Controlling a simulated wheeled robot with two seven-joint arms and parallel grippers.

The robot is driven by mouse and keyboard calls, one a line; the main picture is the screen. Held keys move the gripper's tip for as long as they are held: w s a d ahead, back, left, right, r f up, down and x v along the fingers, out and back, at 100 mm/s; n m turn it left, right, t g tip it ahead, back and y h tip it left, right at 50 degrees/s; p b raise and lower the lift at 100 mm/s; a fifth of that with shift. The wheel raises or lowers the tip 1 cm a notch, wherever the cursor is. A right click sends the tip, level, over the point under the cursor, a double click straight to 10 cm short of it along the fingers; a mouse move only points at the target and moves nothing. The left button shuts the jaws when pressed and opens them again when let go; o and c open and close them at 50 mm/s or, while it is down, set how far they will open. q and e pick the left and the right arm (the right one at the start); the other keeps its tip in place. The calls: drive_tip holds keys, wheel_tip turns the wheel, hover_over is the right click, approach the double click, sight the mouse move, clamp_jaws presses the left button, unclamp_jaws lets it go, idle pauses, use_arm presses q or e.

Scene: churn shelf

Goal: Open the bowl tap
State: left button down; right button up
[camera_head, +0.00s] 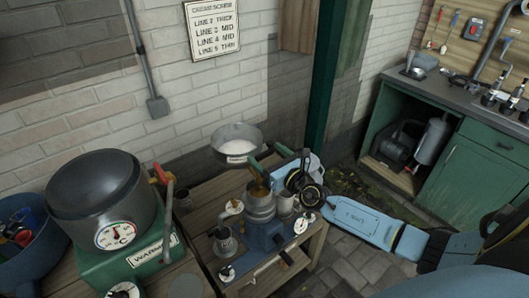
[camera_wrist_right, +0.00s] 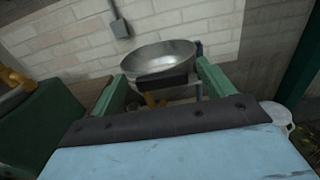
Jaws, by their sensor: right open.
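The round metal bowl (camera_head: 237,132), with pale content, stands at the back of the wooden bench above the blue separator (camera_head: 264,235). It also shows ahead in the right wrist view (camera_wrist_right: 160,56). A black bar (camera_wrist_right: 165,82) with a brass part (camera_wrist_right: 153,99) below it, seemingly the bowl tap, lies in front of the bowl. My right gripper (camera_head: 261,157) is open, its green fingers on either side of this tap in the wrist view. Contact cannot be told. In the head view the gripper hides most of the tap. My left gripper is not in view.
A warming drum (camera_head: 97,184) with a dial stands on a green base at the left, beside a blue tub (camera_head: 24,238). A green post (camera_head: 329,80) rises behind my right arm. A green cabinet (camera_head: 465,166) stands at the right, with paved floor between.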

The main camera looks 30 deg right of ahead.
drive_tip(key=shift+w+a, duration=0.1)
drive_tip(key=shift+w, duration=0.9)
